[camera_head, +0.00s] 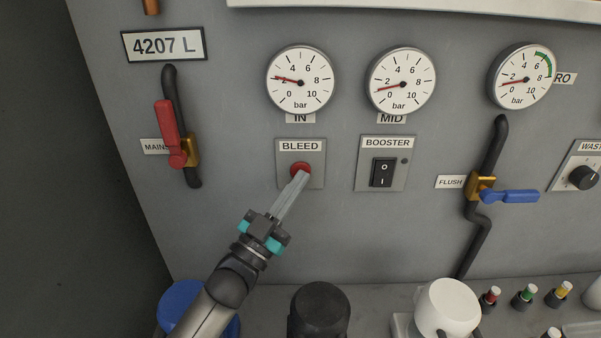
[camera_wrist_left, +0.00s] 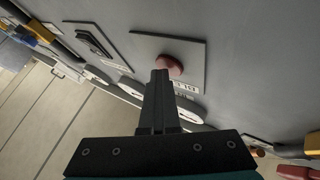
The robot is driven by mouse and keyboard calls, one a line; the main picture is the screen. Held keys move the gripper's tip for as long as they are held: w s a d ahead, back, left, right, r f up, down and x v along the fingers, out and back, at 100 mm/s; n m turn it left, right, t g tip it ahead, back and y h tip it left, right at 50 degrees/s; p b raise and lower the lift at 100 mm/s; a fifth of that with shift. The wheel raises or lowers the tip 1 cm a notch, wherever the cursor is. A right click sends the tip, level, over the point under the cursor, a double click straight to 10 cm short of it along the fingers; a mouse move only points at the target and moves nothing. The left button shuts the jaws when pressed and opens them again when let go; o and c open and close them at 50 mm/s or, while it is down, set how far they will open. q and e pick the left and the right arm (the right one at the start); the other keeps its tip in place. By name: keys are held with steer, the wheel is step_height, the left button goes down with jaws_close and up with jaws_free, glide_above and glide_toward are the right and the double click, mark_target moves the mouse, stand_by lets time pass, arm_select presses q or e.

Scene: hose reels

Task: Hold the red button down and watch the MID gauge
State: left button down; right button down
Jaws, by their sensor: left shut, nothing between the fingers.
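The red button (camera_head: 301,168) sits on the BLEED plate (camera_head: 286,180) on the grey panel. My left gripper (camera_head: 303,174) is shut and empty, with its fingertips at the button's lower edge. In the left wrist view the fingertips (camera_wrist_left: 160,74) overlap the red button (camera_wrist_left: 170,65); they appear to touch it, but I cannot tell how far it is pressed. The MID gauge (camera_head: 402,83) is up and to the right; its red needle points a little below 2 bar. My right gripper is not in view.
The IN gauge (camera_head: 300,78) reads about 2 bar. The BOOSTER switch (camera_head: 382,172) is right of the button. A red-handled MAINS valve (camera_head: 170,134) is at left, a blue-handled FLUSH valve (camera_head: 509,196) at right. A white-topped canister (camera_head: 447,306) stands below.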

arm_select(q)
steer(key=shift+s, duration=0.1)
stand_by(0.8)
steer(key=shift+s+p, duration=0.6)
steer(key=shift+s, duration=0.25)
steer(key=s+p, duration=0.2)
steer(key=s, duration=0.3)
steer(key=shift+p, duration=0.3)
steer(key=shift+f, duration=0.1)
